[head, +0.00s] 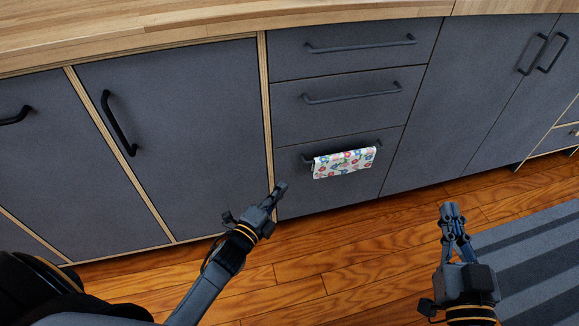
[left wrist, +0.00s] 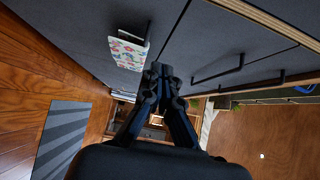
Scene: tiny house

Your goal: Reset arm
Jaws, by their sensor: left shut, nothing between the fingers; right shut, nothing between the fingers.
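My left gripper (head: 280,190) is shut and empty, in front of the grey cabinet fronts, to the left of and a little below the towel. It also shows in the left wrist view (left wrist: 161,72), with its fingers together. My right gripper (head: 449,211) is shut and empty, above the floor and the edge of the rug. It points up in the head view, below and to the right of the towel.
A flowered towel (head: 344,163) hangs on the lowest drawer handle; the left wrist view shows it too (left wrist: 127,52). Grey cabinets (head: 190,130) stand under a wooden worktop (head: 200,20). A striped rug (head: 535,265) lies at the right on the wooden floor (head: 300,270).

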